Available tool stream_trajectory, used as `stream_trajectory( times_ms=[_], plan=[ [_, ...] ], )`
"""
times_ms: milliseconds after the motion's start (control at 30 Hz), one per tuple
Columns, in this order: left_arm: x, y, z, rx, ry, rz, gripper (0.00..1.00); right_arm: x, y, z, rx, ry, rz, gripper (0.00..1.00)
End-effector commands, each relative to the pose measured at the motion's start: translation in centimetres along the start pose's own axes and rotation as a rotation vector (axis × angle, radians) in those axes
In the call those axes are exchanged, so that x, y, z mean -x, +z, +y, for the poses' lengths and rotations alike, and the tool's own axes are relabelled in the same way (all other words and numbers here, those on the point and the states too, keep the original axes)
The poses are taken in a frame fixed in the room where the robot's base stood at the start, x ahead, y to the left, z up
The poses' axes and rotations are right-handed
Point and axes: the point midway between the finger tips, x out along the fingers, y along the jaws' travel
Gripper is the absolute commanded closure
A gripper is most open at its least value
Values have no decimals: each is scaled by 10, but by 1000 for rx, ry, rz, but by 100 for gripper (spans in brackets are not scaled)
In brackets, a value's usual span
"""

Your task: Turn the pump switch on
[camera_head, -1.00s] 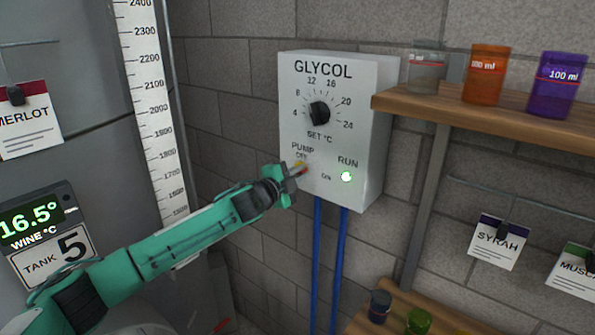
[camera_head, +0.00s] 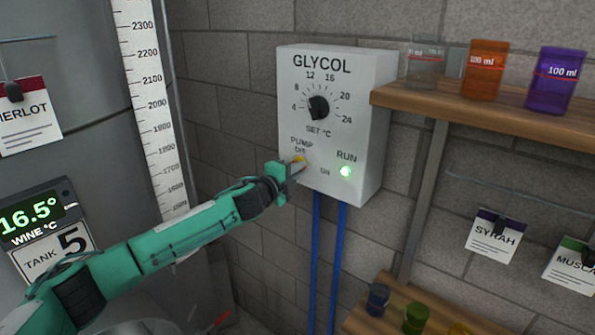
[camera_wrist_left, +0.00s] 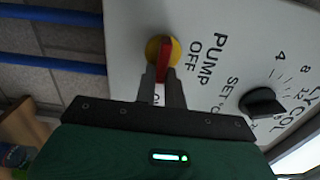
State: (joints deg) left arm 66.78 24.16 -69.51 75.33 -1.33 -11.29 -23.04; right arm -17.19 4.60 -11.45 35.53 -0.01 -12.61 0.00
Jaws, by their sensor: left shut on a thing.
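The pump switch is a yellow disc with a red lever (camera_wrist_left: 164,56) on the white GLYCOL box (camera_head: 370,140). In the head view only a bit of its yellow disc (camera_head: 300,159) shows past my left gripper (camera_head: 296,170). In the wrist view my left gripper (camera_wrist_left: 161,76) is shut on the red lever, a finger on each side. The lever lies across the panel, along the line toward the ON label, which is partly hidden between the fingers. The OFF label (camera_wrist_left: 194,55) is above the switch on the panel. The RUN lamp (camera_head: 346,171) glows green. My right gripper is not in view.
A black SET °C dial (camera_head: 319,107) is above the switch. Blue pipes (camera_head: 338,260) run down below the box. A wooden shelf (camera_head: 480,112) with beakers is at the right. A tank with a level scale (camera_head: 150,105) is at the left.

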Motion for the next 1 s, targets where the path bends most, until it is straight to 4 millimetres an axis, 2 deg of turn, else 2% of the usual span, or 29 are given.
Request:
stream_trajectory(
  times_ms=[133,167,267,667,867,1000],
  plan=[
    [0,0,1,-2,1,0,100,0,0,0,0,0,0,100],
    [0,0,1,-1,1,0,87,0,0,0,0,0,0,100],
    [0,0,1,-1,1,0,68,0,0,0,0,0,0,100],
    [5,1,1,0,0,-1,67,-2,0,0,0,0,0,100],
    [29,1,3,0,0,0,67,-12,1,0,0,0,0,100],
    [54,1,4,-1,0,0,67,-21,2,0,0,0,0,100]
  ],
)
